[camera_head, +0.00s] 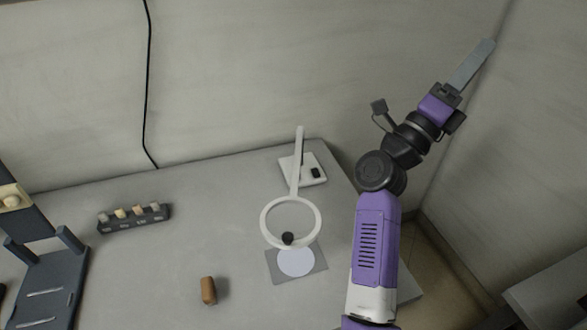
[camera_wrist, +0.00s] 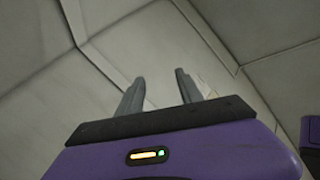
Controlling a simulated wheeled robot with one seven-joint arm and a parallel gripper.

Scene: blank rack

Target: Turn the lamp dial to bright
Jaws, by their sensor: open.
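A white ring lamp (camera_head: 264,228) stands on the grey table, its straight arm rising from a flat white base (camera_head: 293,176). A small black part (camera_head: 315,173) sits on the base, and a dark round knob (camera_head: 287,238) shows at the ring's lower edge. I cannot tell which of these is the dial, and no markings are readable. My gripper (camera_head: 488,46) is raised in the air near the wall, above and to the right of the lamp, far from it. In the wrist view its two fingers (camera_wrist: 158,82) are apart with nothing between them.
A grey mat (camera_head: 318,262) with a pale disc lies under the ring. A brown cylinder (camera_head: 208,290) stands in front. A dark rack (camera_head: 133,220) with several small blocks is at left, beside a dark stand (camera_head: 45,285). A black cable (camera_head: 147,90) hangs on the wall.

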